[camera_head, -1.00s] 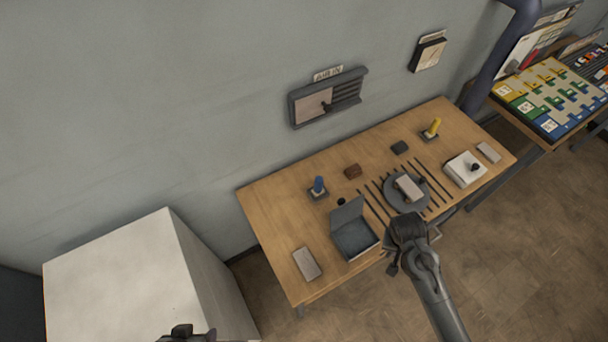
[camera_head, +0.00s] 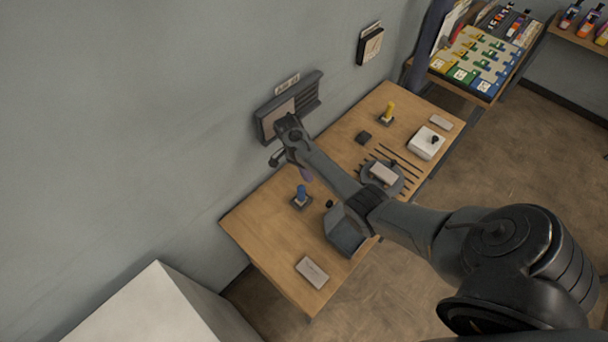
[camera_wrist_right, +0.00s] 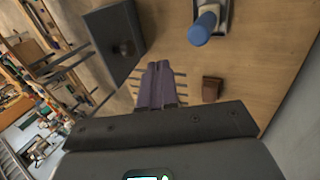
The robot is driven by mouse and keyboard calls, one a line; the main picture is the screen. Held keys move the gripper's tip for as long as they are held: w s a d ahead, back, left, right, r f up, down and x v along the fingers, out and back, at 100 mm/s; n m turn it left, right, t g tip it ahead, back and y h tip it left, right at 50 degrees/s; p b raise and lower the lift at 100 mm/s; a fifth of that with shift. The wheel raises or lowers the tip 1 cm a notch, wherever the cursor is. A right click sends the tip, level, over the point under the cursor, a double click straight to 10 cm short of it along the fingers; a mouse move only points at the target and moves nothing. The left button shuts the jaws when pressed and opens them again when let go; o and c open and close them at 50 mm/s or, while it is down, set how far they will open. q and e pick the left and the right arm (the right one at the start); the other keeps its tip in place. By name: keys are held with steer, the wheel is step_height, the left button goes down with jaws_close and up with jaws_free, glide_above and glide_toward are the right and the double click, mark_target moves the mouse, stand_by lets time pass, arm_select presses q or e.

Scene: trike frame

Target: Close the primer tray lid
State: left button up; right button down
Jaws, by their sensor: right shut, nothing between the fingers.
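The dark grey primer tray (camera_head: 345,238) sits near the table's front edge. Its lid (camera_head: 336,212) stands raised along the back side, partly hidden by my right arm. In the right wrist view, a dark panel that looks like the lid's outer face (camera_wrist_right: 108,38) is at upper left, with a round black knob (camera_wrist_right: 127,47) against it. My right gripper (camera_head: 306,175) is beyond the tray on the wall side, above the table. Its purple fingers, also in the right wrist view (camera_wrist_right: 160,84), are shut and empty, apart from the lid. My left gripper is out of view.
A blue-topped piece on a stand (camera_head: 301,197) is near the right gripper; a brown block (camera_wrist_right: 212,89) lies close by. A grey wall panel (camera_head: 289,103) is behind the gripper. A flat pale block (camera_head: 312,271) lies left of the tray, with bare wood around it.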

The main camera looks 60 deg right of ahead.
mark_target(333, 210)
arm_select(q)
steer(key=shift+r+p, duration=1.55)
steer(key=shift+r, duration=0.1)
arm_select(e)
steer(key=s+a+f, duration=0.1)
steer(key=s+f, duration=0.5)
steer(key=s, duration=0.1)
steer(key=shift+s, duration=0.1)
steer(key=shift+a, duration=0.1)
